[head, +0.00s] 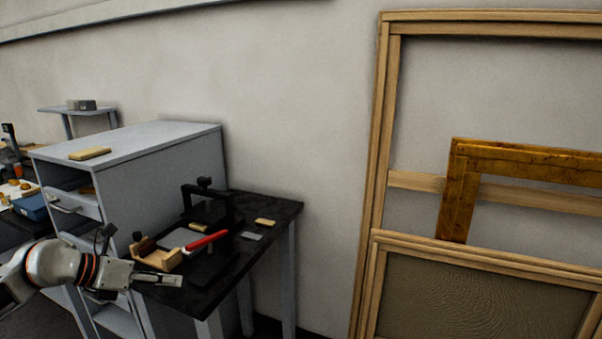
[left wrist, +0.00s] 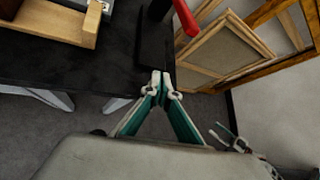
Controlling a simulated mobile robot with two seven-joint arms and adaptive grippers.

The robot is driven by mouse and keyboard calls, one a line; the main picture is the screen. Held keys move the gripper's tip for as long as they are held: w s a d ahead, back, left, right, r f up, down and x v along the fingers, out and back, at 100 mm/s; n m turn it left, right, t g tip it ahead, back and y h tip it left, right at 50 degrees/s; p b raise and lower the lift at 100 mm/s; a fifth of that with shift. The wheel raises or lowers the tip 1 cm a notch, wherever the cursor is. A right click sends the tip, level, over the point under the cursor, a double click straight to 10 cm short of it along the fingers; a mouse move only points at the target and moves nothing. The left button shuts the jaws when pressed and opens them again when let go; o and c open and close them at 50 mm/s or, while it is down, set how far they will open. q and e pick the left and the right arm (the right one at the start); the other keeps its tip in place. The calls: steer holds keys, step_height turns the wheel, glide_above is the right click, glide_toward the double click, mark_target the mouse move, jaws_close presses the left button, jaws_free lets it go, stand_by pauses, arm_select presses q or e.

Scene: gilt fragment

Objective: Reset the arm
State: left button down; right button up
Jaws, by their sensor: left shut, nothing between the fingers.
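My left gripper (head: 172,281) comes in from the left in the head view, low beside the front edge of the dark table (head: 270,211). It is shut with nothing between its fingers. In the left wrist view its fingertips (left wrist: 160,82) meet just off the table edge, with grey floor below. My right gripper does not show clearly in the head view; in the left wrist view a small gripper-like shape (left wrist: 228,138) appears at the lower right, and I cannot tell its state.
On the table are a black press (head: 206,205), a red-handled tool (head: 207,240) and a wooden holder (head: 156,256). A grey drawer cabinet (head: 165,165) stands behind at the left. Wooden frames (head: 384,130) lean on the wall at the right. Floor between is free.

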arm_select(q)
steer(key=s+d+f+n+t+h, duration=0.25)
steer(key=s+d+n, duration=0.2)
steer(key=d, duration=0.35)
steer(key=s+d+f+n+t+h, duration=0.1)
steer(key=s+d+n+h, duration=0.35)
steer(key=d, duration=0.35)
steer(key=s+a+f+n+y+p, duration=0.1)
steer(key=s+a+f+n+y, duration=0.2)
steer(key=s+f+n+y, duration=0.3)
steer(key=s+a+f+n+y, duration=0.2)
steer(key=s+f+n+y, duration=0.4)
steer(key=s+f+n, duration=1)
step_height(320, 180, down, 5)
steer(key=n, duration=0.5)
steer(key=shift+s+a+y+p, duration=0.3)
steer(key=shift+a+p, duration=0.1)
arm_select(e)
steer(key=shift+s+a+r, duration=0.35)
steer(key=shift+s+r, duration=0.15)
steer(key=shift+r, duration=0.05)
arm_select(q)
steer(key=shift+r, duration=0.1)
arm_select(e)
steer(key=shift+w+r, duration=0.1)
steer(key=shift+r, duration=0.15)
